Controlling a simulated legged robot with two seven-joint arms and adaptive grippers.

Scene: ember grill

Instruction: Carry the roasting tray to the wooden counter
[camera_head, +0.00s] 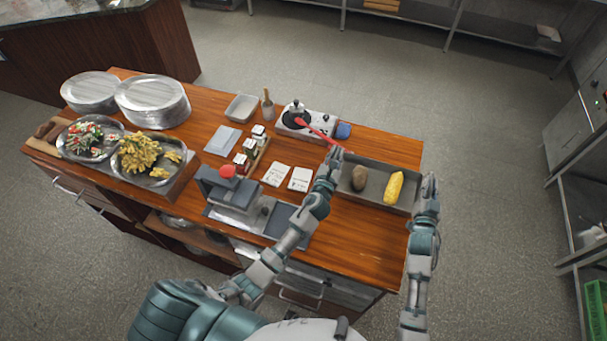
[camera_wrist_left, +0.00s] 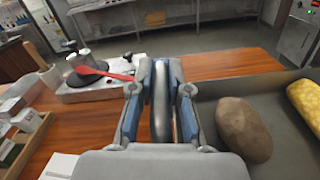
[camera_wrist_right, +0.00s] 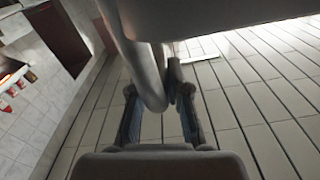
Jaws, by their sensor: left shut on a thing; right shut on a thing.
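The grey roasting tray (camera_head: 372,199) is at the right end of the wooden counter (camera_head: 345,245). It holds a brown potato (camera_head: 359,178) and a yellow corn cob (camera_head: 393,187); both also show in the left wrist view, the potato (camera_wrist_left: 243,129) and the corn (camera_wrist_left: 306,100). My left gripper (camera_head: 333,160) is shut on the tray's left rim (camera_wrist_left: 161,100). My right gripper (camera_head: 426,185) is shut on the tray's right side; in the right wrist view a rounded edge (camera_wrist_right: 148,85) lies between its fingers. I cannot tell whether the tray touches the counter.
A tabletop burner (camera_head: 297,121) with a red-handled utensil stands left of the tray. Floor is open on the right.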

